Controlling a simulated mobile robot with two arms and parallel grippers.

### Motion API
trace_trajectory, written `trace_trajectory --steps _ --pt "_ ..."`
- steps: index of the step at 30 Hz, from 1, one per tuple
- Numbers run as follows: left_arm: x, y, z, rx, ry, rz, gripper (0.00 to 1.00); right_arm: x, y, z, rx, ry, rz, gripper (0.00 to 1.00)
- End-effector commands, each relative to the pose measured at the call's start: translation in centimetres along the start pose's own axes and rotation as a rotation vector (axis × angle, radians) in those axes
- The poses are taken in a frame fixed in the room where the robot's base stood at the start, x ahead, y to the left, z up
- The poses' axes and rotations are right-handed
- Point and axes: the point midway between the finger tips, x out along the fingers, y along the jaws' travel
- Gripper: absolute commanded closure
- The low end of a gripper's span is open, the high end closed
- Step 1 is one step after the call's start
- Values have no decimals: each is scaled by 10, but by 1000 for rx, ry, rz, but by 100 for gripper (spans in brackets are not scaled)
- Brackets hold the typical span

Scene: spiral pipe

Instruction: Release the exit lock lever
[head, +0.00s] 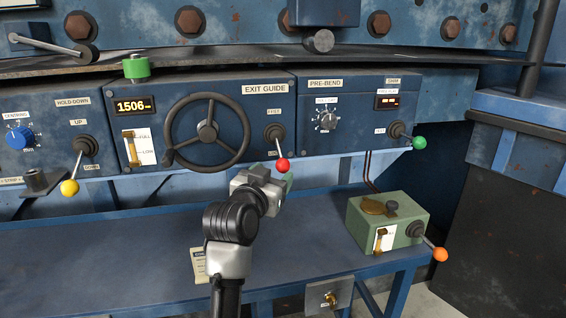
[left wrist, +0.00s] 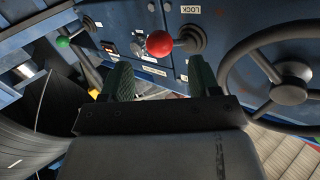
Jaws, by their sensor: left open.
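The exit lock lever has a red ball knob (head: 282,165) and hangs from a dark pivot on the EXIT GUIDE panel (head: 225,125). It points down toward the lower label, which reads LOCK in the left wrist view. My left gripper (head: 284,181) is just below the red knob in the head view, its fingers partly hidden by its own body. In the left wrist view the gripper (left wrist: 160,82) is open and empty, and the red knob (left wrist: 160,43) shows ahead of the gap between its green fingers. I cannot tell that they touch. My right gripper is not in view.
A black handwheel (head: 207,131) is left of the lever. A green-knobbed lever (head: 419,143) is to the right, a yellow-knobbed one (head: 69,187) at far left. A green box (head: 390,220) with an orange-knobbed lever stands on the blue bench (head: 110,265). The bench's left part is mostly clear.

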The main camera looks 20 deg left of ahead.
Motion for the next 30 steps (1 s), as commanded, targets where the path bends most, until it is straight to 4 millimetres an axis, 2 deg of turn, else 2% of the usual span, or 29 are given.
trace_trajectory --steps 3,9,15,23,30 --pt "25 0 -2 -2 -2 1 38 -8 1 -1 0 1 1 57" --pt "54 0 -1 -2 -2 1 38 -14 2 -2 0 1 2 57" --pt "65 0 0 -1 -1 1 38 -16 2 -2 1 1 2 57" --pt "66 0 1 -1 -1 0 38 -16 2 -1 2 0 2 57" --pt "66 1 1 -1 -2 2 75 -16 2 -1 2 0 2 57"
